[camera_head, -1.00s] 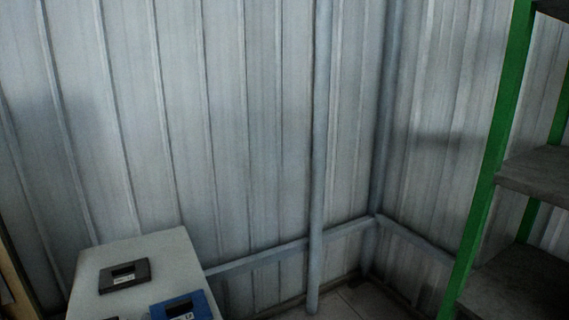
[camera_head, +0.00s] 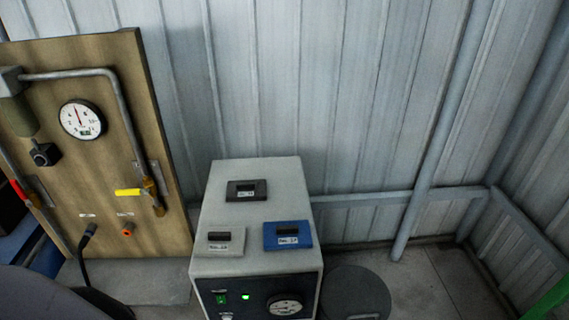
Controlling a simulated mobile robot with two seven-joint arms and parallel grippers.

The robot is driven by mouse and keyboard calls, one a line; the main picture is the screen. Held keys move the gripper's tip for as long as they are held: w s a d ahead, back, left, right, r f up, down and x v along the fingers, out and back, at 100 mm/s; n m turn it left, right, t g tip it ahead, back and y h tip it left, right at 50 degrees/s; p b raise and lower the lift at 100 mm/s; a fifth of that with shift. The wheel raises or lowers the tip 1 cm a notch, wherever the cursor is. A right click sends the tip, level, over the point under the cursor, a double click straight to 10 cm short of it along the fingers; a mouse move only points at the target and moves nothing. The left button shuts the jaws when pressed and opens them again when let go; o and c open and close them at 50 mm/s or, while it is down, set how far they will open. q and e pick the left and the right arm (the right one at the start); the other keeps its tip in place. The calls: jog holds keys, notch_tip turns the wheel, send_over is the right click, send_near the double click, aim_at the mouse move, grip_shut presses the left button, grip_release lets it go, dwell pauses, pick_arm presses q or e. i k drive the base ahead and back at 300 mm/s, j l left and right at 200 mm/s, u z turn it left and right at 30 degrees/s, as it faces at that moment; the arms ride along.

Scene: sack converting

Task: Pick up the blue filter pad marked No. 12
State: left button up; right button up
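A blue filter pad (camera_head: 288,235) with a dark slot and a small white label lies flat on the front right of a light grey cabinet top (camera_head: 262,206). Its label starts with "No.", but the number is too small to read surely. A black pad (camera_head: 246,191) lies behind it, and a grey pad (camera_head: 220,242) lies to its left. Both also carry small labels. The three pads lie apart from one another. Neither of my grippers is in view.
The cabinet front has a lit green lamp (camera_head: 245,296) and a dial (camera_head: 285,306). A wooden board (camera_head: 92,150) with a gauge, pipe and yellow-handled valve stands left. A dark round lid or drum (camera_head: 355,296) is right of the cabinet. Corrugated wall closes the back.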

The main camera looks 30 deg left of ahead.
aim_at(287, 232)
jog(key=u, duration=1.05)
jog(key=k+j, duration=0.05)
